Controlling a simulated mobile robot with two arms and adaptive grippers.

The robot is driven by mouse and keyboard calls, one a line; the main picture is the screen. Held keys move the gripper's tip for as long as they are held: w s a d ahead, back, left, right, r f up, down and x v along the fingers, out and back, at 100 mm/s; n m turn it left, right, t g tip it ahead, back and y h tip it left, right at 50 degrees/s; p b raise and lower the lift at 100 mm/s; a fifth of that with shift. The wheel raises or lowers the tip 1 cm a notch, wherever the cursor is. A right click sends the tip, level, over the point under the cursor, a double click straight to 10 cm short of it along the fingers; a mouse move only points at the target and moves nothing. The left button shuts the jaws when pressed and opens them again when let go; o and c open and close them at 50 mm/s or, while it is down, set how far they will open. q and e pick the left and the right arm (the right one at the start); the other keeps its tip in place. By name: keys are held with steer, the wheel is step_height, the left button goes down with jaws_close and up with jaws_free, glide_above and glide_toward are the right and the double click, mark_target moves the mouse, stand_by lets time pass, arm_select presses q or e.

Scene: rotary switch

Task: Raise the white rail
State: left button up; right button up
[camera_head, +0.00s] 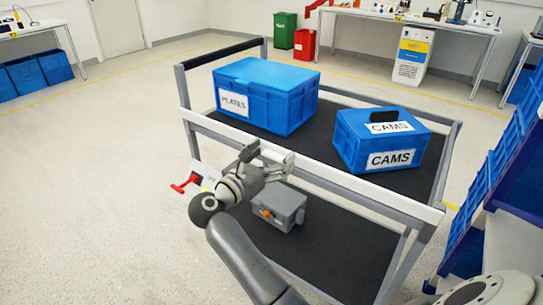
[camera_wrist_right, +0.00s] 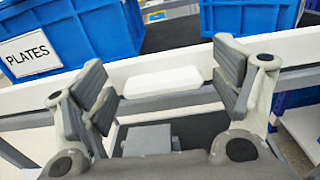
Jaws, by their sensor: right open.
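The white rail (camera_head: 365,186) runs along the near upper edge of the cart, above the dark top shelf. My right gripper (camera_head: 270,156) is open at the near side of the rail, left of its middle, and hides a short part of it. In the right wrist view the rail (camera_wrist_right: 190,62) crosses behind and between the open fingers (camera_wrist_right: 165,80). A paler white block (camera_wrist_right: 163,80) shows on it between them. I cannot tell whether the fingers touch the rail. Nothing is held. My left gripper is not in view.
The cart's top shelf (camera_head: 330,118) carries a blue PLATES box (camera_head: 285,85) and a blue CAMS box (camera_head: 350,145). A grey box (camera_head: 286,205) with an orange knob is on the lower shelf. A red handle (camera_head: 184,184) shows left of my gripper. Floor at left is clear.

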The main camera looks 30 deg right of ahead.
mark_target(271, 157)
step_height(271, 157, up, 10)
stand_by(0.6)
stand_by(0.4)
